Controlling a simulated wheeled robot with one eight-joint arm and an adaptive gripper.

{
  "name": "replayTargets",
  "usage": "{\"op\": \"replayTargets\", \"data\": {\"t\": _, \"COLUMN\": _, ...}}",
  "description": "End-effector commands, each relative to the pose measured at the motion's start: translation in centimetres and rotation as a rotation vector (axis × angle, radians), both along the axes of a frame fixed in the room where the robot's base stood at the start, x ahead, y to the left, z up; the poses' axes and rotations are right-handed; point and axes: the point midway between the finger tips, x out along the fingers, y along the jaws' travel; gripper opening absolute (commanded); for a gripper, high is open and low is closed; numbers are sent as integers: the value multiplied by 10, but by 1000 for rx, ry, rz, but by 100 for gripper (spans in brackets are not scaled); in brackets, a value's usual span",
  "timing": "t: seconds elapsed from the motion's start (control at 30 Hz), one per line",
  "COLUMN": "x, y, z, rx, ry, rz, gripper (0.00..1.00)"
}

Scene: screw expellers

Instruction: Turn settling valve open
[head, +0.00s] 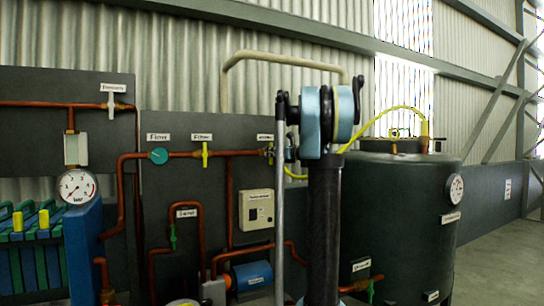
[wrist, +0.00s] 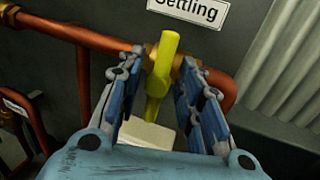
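The settling valve has a yellow lever handle (wrist: 161,70) on a copper pipe (wrist: 88,38), under a white "Settling" label (wrist: 188,10) in the wrist view. The handle lies crosswise to the pipe. My gripper (wrist: 158,85) is open, with one blue-grey finger on each side of the handle. Gaps show between the fingers and the handle. In the head view the valve is small beside its label (head: 265,137), and my arm partly covers that area. My gripper is mostly hidden there behind my arm.
A cream control box (head: 256,209) is below. A dark tank (head: 400,220) with a yellow hose (head: 385,112) stands at right.

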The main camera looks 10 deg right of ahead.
Motion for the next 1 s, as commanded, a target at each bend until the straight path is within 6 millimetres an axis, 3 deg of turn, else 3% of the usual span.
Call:
{"op": "replayTargets", "data": {"t": 0.07, "x": 0, "y": 0, "z": 0, "rx": 0, "ry": 0, "rz": 0, "gripper": 34}}
{"op": "replayTargets", "data": {"t": 0.23, "x": 0, "y": 0, "z": 0, "rx": 0, "ry": 0, "rz": 0, "gripper": 0}}
{"op": "replayTargets", "data": {"t": 0.67, "x": -1, "y": 2, "z": 0, "rx": -45, "ry": -14, "rz": 3, "gripper": 0}}
{"op": "replayTargets", "data": {"t": 1.0, "x": -2, "y": 5, "z": 1, "rx": -266, "ry": -86, "rz": 5, "gripper": 0}}
